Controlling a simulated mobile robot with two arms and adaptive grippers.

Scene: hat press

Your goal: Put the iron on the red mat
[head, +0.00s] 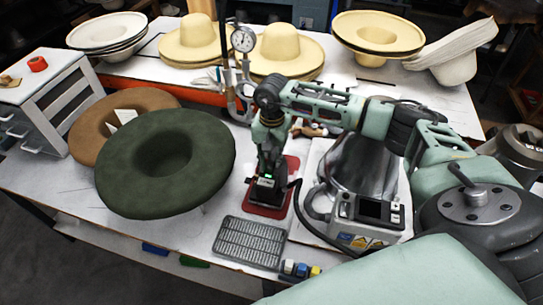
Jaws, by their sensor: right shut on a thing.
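The red mat (292,167) lies on the white table near the middle of the head view. The iron (264,196) is a small dark piece over the mat, at its front half. My right gripper (268,176) reaches down from above and is shut on the iron. The gripper and wrist hide much of the iron, and I cannot tell whether its base touches the mat. My left gripper is not in view.
A dark green hat (120,165) stands left of the mat. A steam unit (367,211) with a hose stands to the right. A dark grid tray (248,242) lies in front. A gauge (243,40) stands behind. Several pale hats line the back.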

